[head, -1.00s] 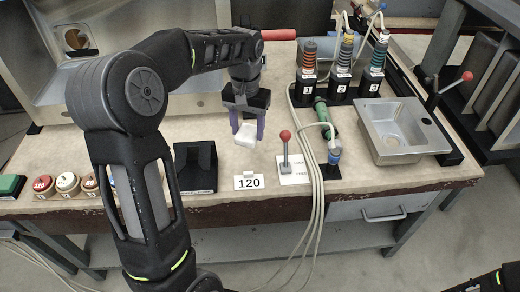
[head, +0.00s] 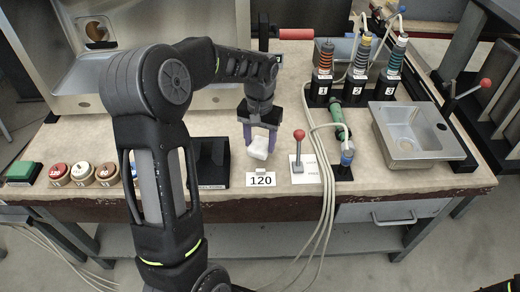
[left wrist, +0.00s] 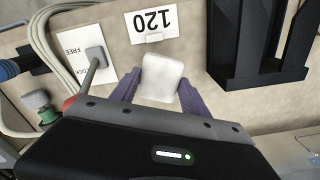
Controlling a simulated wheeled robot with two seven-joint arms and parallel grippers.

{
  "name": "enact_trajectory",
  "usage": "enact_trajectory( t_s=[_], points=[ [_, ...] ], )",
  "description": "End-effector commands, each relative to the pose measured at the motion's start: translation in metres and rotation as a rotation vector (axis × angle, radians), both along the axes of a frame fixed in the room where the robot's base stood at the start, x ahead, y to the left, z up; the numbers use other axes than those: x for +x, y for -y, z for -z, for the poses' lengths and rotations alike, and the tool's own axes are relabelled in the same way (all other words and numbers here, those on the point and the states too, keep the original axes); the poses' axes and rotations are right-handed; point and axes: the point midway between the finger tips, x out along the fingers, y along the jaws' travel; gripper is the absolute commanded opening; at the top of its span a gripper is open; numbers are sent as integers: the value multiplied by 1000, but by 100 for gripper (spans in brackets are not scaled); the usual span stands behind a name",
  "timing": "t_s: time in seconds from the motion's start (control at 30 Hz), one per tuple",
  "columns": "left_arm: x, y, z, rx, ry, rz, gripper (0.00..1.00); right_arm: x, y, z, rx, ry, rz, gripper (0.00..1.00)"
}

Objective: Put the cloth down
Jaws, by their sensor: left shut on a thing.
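A white folded cloth (head: 259,147) shows just above or on the bench, behind the "120" card (head: 261,179). My left gripper (head: 260,135) points down with its purple fingers on either side of the cloth, shut on it. In the left wrist view the cloth (left wrist: 160,77) sits between the fingertips, near the card (left wrist: 152,22). I cannot tell whether the cloth touches the bench top (head: 240,205). My right gripper is not clearly in view; only dark parts of my arm show at the lower right.
A red-knobbed lever (head: 298,152) stands right of the cloth, and a black holder (head: 211,162) stands left. Bottles numbered 1 to 3 (head: 360,60), hoses and a metal sink (head: 410,130) are to the right. Several round knobs (head: 82,172) line the left front.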

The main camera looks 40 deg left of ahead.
Motion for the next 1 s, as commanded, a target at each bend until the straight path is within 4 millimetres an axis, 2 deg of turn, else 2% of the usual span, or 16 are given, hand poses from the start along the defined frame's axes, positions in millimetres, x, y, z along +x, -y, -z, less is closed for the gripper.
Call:
enact_trajectory(
  t_s=[0.17, 0.4, 0.8, 0.83, 1.0],
  points=[
    [0, 0, 5, 0, -1, 0, 8, 0, 0, 0, 0, 0, 0, 75],
    [0, 0, 35, -1, -2, 1, 8, 0, 0, -2, 0, 0, 0, 75],
    [0, 0, 41, 0, 0, 1, 8, 0, 0, 2, 0, 0, 0, 75],
    [0, 0, 41, 0, 0, 1, 54, 0, 0, 1, 0, 0, 0, 75],
    [0, 0, 40, 0, 0, 1, 68, 0, 0, 0, 0, 0, 0, 75]
  ],
)
